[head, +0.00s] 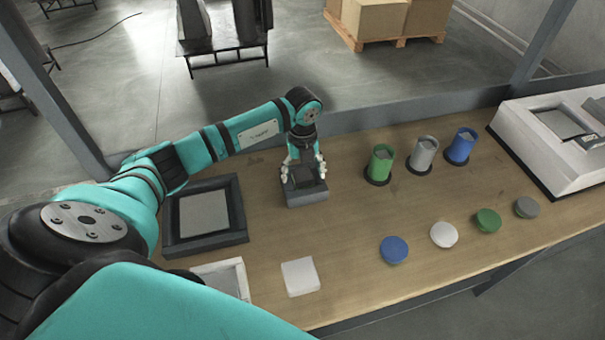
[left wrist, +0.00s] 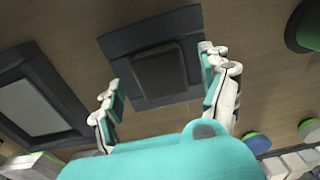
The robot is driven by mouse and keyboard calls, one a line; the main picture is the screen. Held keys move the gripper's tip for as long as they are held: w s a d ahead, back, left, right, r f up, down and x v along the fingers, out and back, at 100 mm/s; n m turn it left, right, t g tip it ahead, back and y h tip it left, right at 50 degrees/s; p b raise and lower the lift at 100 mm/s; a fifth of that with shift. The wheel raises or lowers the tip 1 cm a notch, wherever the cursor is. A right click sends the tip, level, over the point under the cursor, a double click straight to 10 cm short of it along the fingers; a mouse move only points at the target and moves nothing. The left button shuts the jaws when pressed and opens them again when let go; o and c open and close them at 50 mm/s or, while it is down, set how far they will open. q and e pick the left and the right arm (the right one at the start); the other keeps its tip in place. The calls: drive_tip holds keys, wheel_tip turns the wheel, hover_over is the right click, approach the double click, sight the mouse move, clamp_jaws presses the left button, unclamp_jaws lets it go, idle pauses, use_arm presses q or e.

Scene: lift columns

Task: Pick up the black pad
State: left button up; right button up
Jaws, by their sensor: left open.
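The black pad (head: 310,186) sits on a dark grey square base (head: 308,198) near the middle of the table. In the left wrist view the black pad (left wrist: 160,70) shows as a darker square on the larger base (left wrist: 118,45). My left gripper (head: 304,176) points down right over the pad, with its fingers open on either side of it. In the left wrist view the fingers (left wrist: 160,86) are apart, and I cannot tell whether they touch the pad. My right gripper is not in view.
A black frame (head: 240,212) with a grey panel lies to the left. A white square block (head: 300,277) and a white tray (head: 243,282) are near the front. Green (head: 381,162), grey (head: 424,153) and blue (head: 462,146) cylinders stand right, behind several coloured discs. A white machine (head: 520,130) is far right.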

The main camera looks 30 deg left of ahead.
use_arm(q)
drive_tip(key=shift+f, duration=0.3)
drive_tip(key=c, duration=1.2)
drive_tip(key=shift+r, duration=0.1)
